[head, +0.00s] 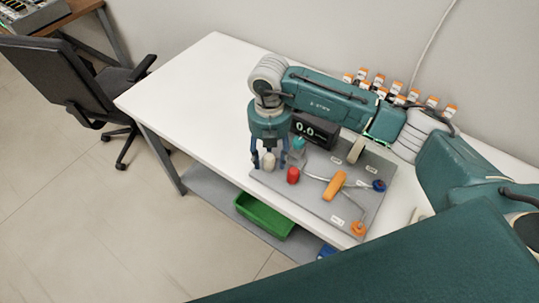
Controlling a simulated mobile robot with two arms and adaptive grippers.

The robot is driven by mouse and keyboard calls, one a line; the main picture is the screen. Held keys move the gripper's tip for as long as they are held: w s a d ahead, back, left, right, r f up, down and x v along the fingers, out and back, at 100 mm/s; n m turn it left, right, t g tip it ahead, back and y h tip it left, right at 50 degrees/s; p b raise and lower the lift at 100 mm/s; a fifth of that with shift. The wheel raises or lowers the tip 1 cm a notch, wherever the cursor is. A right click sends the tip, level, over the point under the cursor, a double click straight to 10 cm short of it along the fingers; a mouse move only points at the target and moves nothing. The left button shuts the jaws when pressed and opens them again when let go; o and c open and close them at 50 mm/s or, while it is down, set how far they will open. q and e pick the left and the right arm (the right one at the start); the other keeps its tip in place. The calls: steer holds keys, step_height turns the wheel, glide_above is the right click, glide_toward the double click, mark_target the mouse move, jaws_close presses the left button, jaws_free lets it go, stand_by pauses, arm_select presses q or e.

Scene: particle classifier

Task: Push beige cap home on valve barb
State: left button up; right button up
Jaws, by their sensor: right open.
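The beige cap (268,160) is at the left front corner of the grey panel (322,212) on the white table, in the head view. My right gripper (269,165) points down from above, open, with one finger on each side of the cap. I cannot tell whether the fingers touch it. The valve barb is not distinguishable; how far the cap sits on it cannot be seen. My left gripper is out of view.
A red cap (293,175) and a teal part (299,144) stand close to the right of my gripper. A display (315,130) reading 0.0 is behind. The panel also carries an orange handle (334,186) and a blue knob (379,185). The table's left part is clear.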

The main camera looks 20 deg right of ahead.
mark_target(269, 156)
step_height(269, 156, up, 12)
steer(key=shift+f, duration=0.2)
stand_by(0.6)
